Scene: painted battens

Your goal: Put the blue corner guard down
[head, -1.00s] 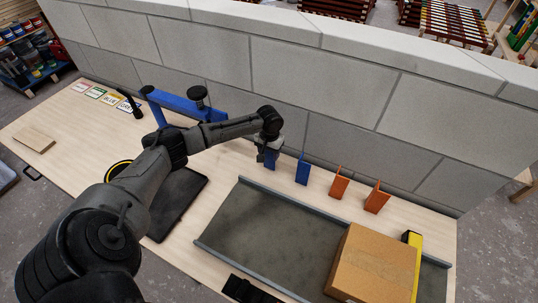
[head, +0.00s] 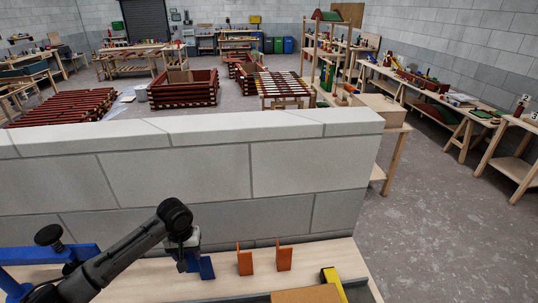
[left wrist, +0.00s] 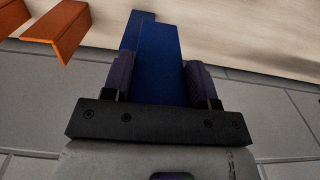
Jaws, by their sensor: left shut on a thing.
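Whether the held guard touches the bench is hard to tell. Two orange corner guards (head: 245,262) (head: 284,258) stand further right in a row; they also show at upper left in the left wrist view (left wrist: 62,25). My right gripper is out of view.
The grey block wall (head: 180,180) stands close behind the guards. A cardboard box (head: 308,295) and a yellow object (head: 332,277) are at the bottom edge, near the right end of the bench (head: 340,250).

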